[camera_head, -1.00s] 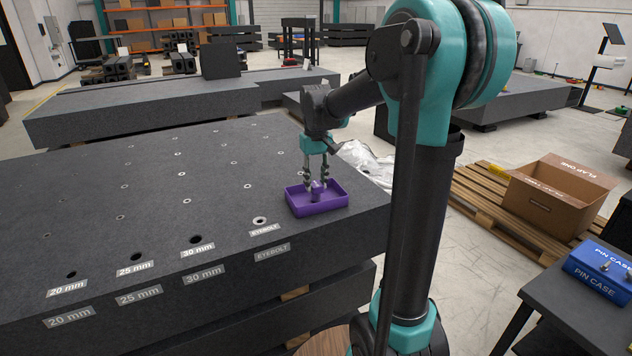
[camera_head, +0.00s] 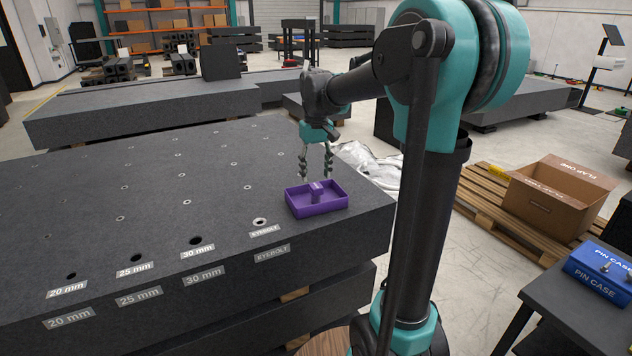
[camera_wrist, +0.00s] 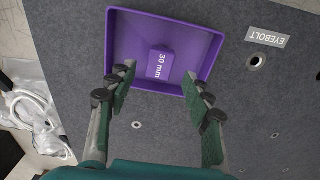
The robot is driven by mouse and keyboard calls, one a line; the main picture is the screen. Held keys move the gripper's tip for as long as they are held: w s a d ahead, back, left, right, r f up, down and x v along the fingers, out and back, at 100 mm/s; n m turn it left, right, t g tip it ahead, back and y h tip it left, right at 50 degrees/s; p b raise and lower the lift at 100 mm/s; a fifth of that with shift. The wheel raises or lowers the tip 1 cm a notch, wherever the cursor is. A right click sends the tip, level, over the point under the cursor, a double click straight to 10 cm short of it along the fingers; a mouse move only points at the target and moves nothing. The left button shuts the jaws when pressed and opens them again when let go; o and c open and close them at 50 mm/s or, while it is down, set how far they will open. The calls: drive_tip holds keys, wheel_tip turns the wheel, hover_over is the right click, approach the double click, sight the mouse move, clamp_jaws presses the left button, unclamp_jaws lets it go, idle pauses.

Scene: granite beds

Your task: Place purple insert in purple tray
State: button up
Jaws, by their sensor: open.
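The purple tray (camera_head: 318,206) sits on the granite bed near its right front corner; it also shows in the wrist view (camera_wrist: 118,38). The purple insert (camera_head: 317,191), marked 30 mm, is inside the tray, near its middle; the wrist view shows its label (camera_wrist: 160,63). Whether it rests flat on the tray floor is hard to tell. My gripper (camera_head: 316,177) is above the tray's back edge, fingers pointing down. In the wrist view my gripper (camera_wrist: 158,82) is open and empty, its fingers apart on either side, clear of the insert.
The granite bed (camera_head: 130,200) has several holes, including the eyebolt hole (camera_head: 260,221) left of the tray. A cardboard box (camera_head: 555,197) stands on a pallet at right. A blue pin case (camera_head: 598,270) is on a dark side table. Crumpled white sheeting (camera_head: 368,165) lies behind the bed's corner.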

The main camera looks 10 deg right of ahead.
sight(316, 185)
wheel_tip(316, 185, up, 8)
drive_tip(key=shift+r, duration=0.15)
idle(0.5)
